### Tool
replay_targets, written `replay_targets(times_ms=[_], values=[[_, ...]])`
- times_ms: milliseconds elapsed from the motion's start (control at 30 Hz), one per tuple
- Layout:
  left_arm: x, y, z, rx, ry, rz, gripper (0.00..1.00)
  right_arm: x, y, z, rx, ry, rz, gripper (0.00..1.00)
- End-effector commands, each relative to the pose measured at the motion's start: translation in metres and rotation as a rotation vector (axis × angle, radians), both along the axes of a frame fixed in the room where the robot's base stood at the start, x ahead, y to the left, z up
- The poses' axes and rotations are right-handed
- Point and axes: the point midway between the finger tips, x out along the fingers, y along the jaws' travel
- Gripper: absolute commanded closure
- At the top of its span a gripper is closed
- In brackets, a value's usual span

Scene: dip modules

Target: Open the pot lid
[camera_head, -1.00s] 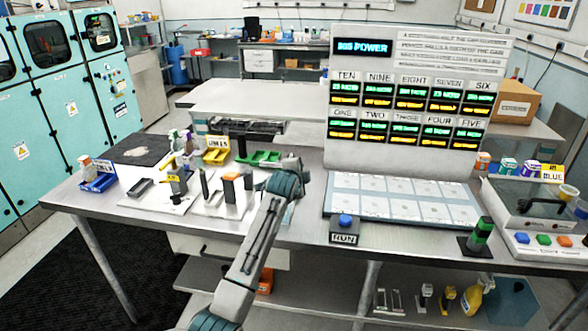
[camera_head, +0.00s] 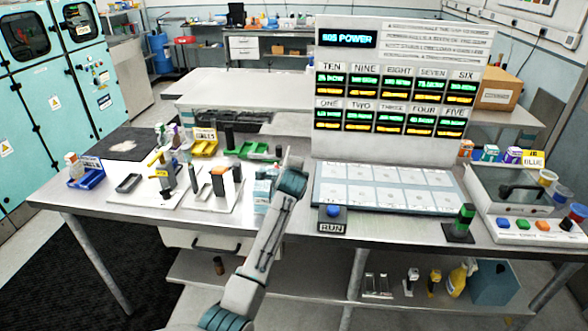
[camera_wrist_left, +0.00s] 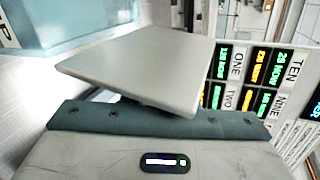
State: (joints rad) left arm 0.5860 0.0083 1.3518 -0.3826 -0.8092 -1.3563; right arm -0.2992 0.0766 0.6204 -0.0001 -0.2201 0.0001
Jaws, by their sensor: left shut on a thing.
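My left arm reaches up from the bottom of the head view, and its gripper (camera_head: 293,166) is over the bench, left of the RUN button. A flat grey plate, seemingly the pot lid (camera_wrist_left: 140,65), fills the middle of the left wrist view, tilted. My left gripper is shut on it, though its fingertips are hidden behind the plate. A pale blue box, seemingly the pot (camera_head: 264,187), stands just left of the gripper, partly hidden by the arm. It also shows at upper left in the left wrist view (camera_wrist_left: 70,22). My right gripper is out of view.
The RUN button box (camera_head: 332,218) and a white slotted panel (camera_head: 390,190) lie to the right, below the display board (camera_head: 395,90). Tools and parts on a white board (camera_head: 210,195) crowd the left. A green-topped post (camera_head: 463,222) stands at right.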

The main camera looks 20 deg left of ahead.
Motion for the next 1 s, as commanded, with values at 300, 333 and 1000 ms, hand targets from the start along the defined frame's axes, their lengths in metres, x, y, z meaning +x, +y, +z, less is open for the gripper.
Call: replay_targets(times_ms=[300,333,1000], values=[[0.0,0.0,-0.001,-0.002,0.001,0.0,0.53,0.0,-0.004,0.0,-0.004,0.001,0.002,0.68],[0.0,0.0,-0.001,-0.002,0.001,0.0,0.53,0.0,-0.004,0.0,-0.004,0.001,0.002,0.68],[-0.047,-0.015,0.017,-0.003,-0.003,0.0,0.53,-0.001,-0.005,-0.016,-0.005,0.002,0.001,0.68]])
